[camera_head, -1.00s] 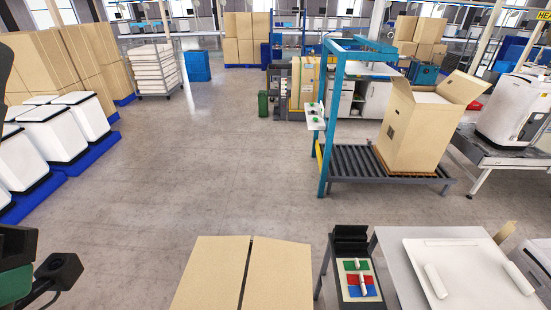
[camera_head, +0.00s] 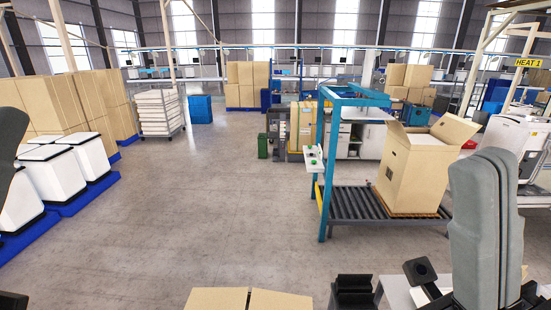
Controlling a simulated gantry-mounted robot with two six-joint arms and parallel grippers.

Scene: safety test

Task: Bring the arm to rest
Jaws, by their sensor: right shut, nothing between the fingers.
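My right arm stands upright at the right of the head view as a large grey link. My right gripper (camera_head: 425,274), dark and partly cut off at the lower edge, is beside it. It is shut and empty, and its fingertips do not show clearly. At the left edge only a grey link and a dark part of my left arm show; the left gripper itself does not show.
A cardboard box (camera_head: 217,299) is at the bottom edge. White bins (camera_head: 55,175) stand at left. The middle floor is clear.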

